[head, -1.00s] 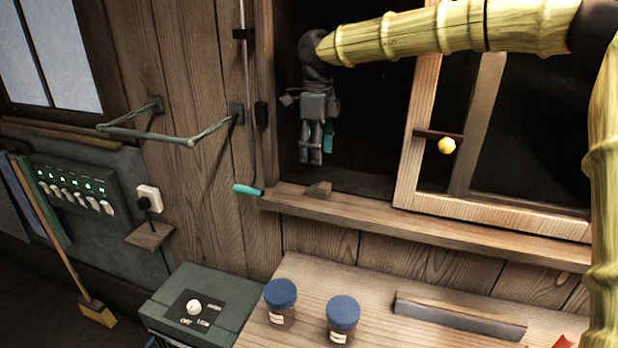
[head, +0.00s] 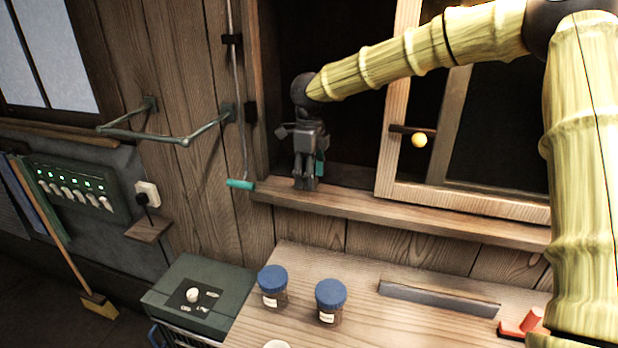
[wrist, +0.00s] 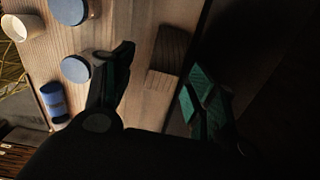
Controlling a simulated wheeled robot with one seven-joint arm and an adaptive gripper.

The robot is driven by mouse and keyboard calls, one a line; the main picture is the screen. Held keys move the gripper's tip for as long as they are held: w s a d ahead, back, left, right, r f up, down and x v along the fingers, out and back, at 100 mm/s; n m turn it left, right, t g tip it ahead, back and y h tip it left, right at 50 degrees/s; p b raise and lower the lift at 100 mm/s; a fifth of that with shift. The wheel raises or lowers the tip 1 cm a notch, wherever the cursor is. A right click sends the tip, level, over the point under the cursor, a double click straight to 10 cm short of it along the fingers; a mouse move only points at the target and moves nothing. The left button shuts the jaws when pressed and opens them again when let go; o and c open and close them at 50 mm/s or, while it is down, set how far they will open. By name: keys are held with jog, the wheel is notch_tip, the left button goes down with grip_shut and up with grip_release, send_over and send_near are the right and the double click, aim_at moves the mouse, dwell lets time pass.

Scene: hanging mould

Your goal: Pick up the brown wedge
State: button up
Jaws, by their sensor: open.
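The brown wedge (wrist: 171,55) lies on the wooden sill (wrist: 135,75). In the wrist view it shows between the two finger lines of my gripper (wrist: 158,72), nearer the right finger, with its far end beyond the fingertips. The fingers are spread apart, and I see no clear contact with the wedge. In the head view my gripper (head: 306,184) points down onto the sill (head: 400,216) at the window opening, and the wedge is hidden behind it.
The sliding window frame (head: 391,150) with a yellow knob (head: 419,140) stands right of my gripper. A teal-handled crank rod (head: 240,184) hangs to the left. Below are blue-lidded jars (head: 331,294), a grey bar (head: 438,297) and a red object (head: 520,322) on the bench.

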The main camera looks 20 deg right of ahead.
jog(key=shift+a+f, duration=0.1)
jog(key=shift+f, duration=0.35)
jog(key=shift+w+a+f, duration=0.1)
jog(key=shift+w+f, duration=0.4)
jog(key=shift+w, duration=0.1)
jog(key=shift+s+r, duration=0.15)
jog(key=shift+s, duration=0.05)
jog(key=shift+c, duration=1.2)
jog(key=shift+s+r, duration=0.1)
jog(key=shift+s, duration=0.05)
jog(key=c, duration=0.7)
jog(key=shift+c, duration=0.2)
